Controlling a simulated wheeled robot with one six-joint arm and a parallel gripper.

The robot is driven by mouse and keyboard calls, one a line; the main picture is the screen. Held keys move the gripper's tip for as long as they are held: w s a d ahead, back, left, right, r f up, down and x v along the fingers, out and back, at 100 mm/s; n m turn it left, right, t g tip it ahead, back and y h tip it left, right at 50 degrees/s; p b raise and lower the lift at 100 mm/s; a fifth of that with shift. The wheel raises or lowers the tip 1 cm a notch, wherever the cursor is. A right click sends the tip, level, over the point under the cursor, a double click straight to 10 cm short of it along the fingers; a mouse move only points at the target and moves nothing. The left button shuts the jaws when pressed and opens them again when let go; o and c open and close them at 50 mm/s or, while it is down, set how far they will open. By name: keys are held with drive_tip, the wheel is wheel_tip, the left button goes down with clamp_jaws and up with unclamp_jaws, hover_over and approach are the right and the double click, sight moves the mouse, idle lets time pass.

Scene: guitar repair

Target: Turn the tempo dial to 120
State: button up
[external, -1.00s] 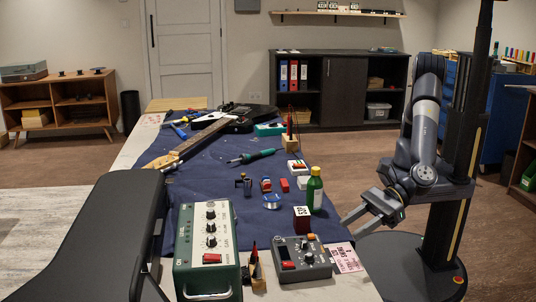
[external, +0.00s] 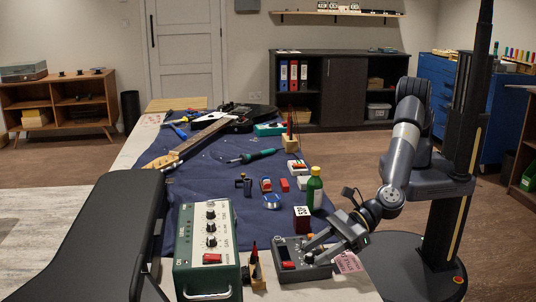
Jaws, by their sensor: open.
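A dark grey box (external: 288,264) with a red button (external: 289,265) and small knobs on top stands at the front right of the table. My gripper (external: 313,252) is low over the right side of this box, its fingers pointing left and spread apart around its knob area. The fingers partly hide the knobs there. I cannot tell whether they touch a knob, and the dial's markings are too small to read. A green box (external: 206,248) with a column of several knobs and a red switch stands to the left.
A small dark red block (external: 301,220) with a white top and a green bottle (external: 314,190) stand just behind the grey box. A pink printed card (external: 347,262) lies under the arm. A guitar (external: 205,132) and tools lie farther back on the blue mat (external: 215,170).

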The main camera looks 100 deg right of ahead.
drive_tip(key=shift+c, duration=0.6)
clamp_jaws()
drive_tip(key=shift+h, duration=0.3)
drive_tip(key=shift+s+a+m+h+p, duration=0.1)
drive_tip(key=shift+a+m+h+p, duration=0.25)
drive_tip(key=shift+m+h, duration=1.05)
drive_tip(key=shift+m, duration=0.1)
drive_tip(key=shift+a+f+m+h+b, duration=0.1)
drive_tip(key=shift+a+m+h+b, duration=0.15)
drive_tip(key=shift+m+h+b, duration=0.95)
drive_tip(key=shift+a+m+h+b, duration=0.1)
drive_tip(key=shift+m+h+b, duration=0.25)
drive_tip(key=shift+h, duration=0.35)
